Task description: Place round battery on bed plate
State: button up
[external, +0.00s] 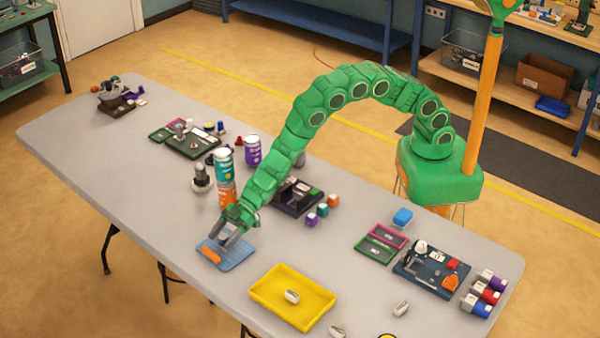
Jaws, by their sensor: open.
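A flat blue plate (239,262), which looks like the bed plate, lies on the grey table near its front edge. An orange rounded piece (210,254) lies on its left part. My gripper (222,246) is low over the back of the plate, its fingers apart and pointing down. A small dark shape shows between or just behind the fingers; I cannot tell whether it is the round battery or part of my gripper. I cannot pick out the round battery for certain elsewhere.
A yellow tray (268,291) holding a small pale item stands to the right. A dark parts board (408,273) is farther right. The table's left front is clear.

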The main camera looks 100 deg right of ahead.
jog(key=shift+r, duration=0.15)
jog(key=v, duration=1.2)
dwell(0.3)
